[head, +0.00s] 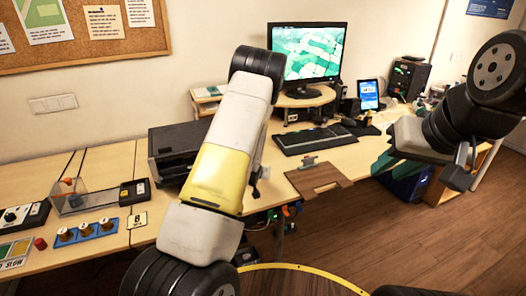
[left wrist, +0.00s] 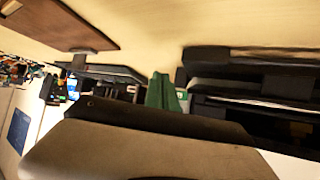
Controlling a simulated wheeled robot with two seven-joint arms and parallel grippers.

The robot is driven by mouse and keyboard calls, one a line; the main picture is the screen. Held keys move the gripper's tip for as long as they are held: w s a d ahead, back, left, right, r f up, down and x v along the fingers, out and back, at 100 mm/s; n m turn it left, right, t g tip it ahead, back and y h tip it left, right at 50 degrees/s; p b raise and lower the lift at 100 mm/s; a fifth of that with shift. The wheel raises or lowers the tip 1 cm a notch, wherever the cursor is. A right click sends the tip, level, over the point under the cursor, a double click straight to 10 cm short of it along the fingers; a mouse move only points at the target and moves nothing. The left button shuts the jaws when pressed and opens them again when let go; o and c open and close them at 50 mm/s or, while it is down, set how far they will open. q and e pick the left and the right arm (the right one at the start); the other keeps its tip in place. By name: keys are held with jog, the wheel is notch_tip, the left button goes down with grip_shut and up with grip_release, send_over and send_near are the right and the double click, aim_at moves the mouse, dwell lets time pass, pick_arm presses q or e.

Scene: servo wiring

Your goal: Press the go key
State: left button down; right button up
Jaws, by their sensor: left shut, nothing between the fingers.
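A key panel (head: 14,252) lies at the bottom left of the head view, cut by the picture edge. It has coloured keys, and "SLOW" reads on its front; the go key's own label is not clearly readable. My left arm crosses the middle of the head view and hides its gripper. In the left wrist view the green fingertips of my left gripper (left wrist: 165,90) are shut and empty, far from the panel. My right gripper (head: 385,163) has green fingers over the right part of the desk; its opening is unclear.
A red button (head: 40,243), a blue knob block (head: 86,232) and a clear-covered switch box (head: 75,198) stand near the panel. A black printer-like box (head: 175,150), keyboard (head: 315,138) and monitor (head: 307,52) are further right. A brown clipboard (head: 318,180) lies at the desk's front edge.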

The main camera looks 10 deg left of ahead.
dwell(0.3)
pick_arm(q)
jog(key=shift+w+a, duration=0.85)
jog(key=shift+w, duration=0.35)
jog(key=shift+w+a, duration=0.8)
jog(key=shift+w, duration=0.4)
jog(key=shift+w+a, duration=0.85)
jog(key=shift+w, duration=0.35)
jog(key=shift+w, duration=0.15)
jog(key=shift+w+a, duration=0.2)
